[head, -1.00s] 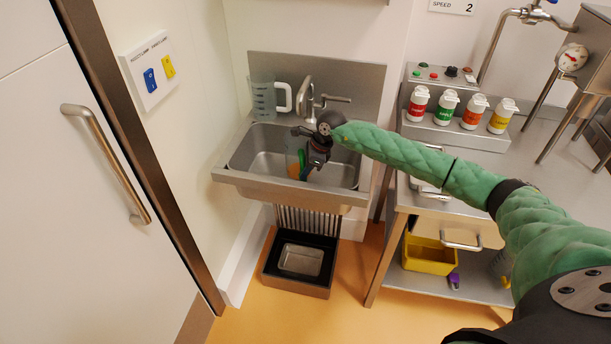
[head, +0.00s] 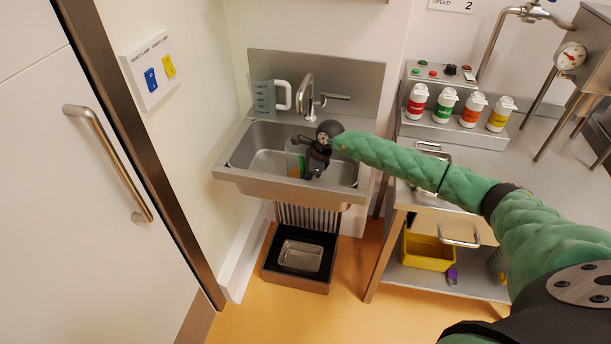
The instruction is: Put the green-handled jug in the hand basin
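The green-handled jug (head: 293,165) is a small clear jug with something orange showing in it. It is inside the hand basin (head: 262,141), near the middle. Its green handle is on its right side, partly behind my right gripper. My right gripper (head: 314,169) reaches in from the right and points down into the basin, right at the handle side of the jug. Its fingertips are dark and partly hidden, so I cannot tell whether they grip the handle. I cannot tell whether the jug's base touches the basin floor. My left gripper is not in view.
A larger clear jug with a white handle (head: 264,97) stands on the basin's back left ledge, beside the tap (head: 306,94). A black tray with a metal pan (head: 300,256) is below. Several capped bottles (head: 443,106) stand on the right bench. A door is at left.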

